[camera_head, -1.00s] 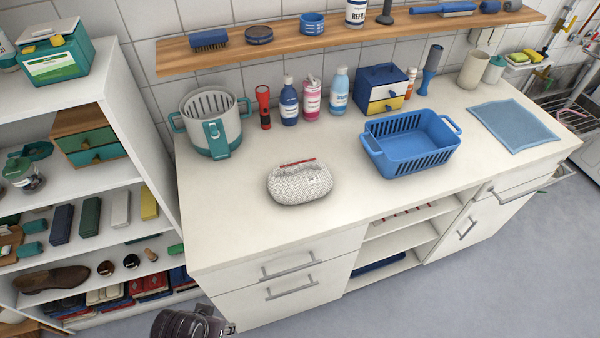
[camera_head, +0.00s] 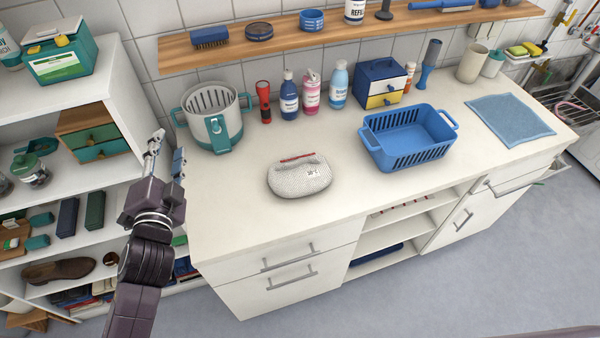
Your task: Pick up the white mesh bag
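The white mesh bag (camera_head: 299,178) lies on the white countertop (camera_head: 340,215), left of the middle. It is rounded, with a red zip strip along its top and a small dark-printed label. My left gripper (camera_head: 168,146) is up at the counter's left end, to the left of the bag and well apart from it. Its two fingers point away from me and are spread, with nothing between them. My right gripper is not in view.
A blue basket (camera_head: 409,142) stands right of the bag. A grey-and-teal bucket (camera_head: 213,125), a red flashlight (camera_head: 263,102) and several bottles stand behind it. A white shelf unit (camera_head: 92,103) is left of the counter. The counter in front of the bag is clear.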

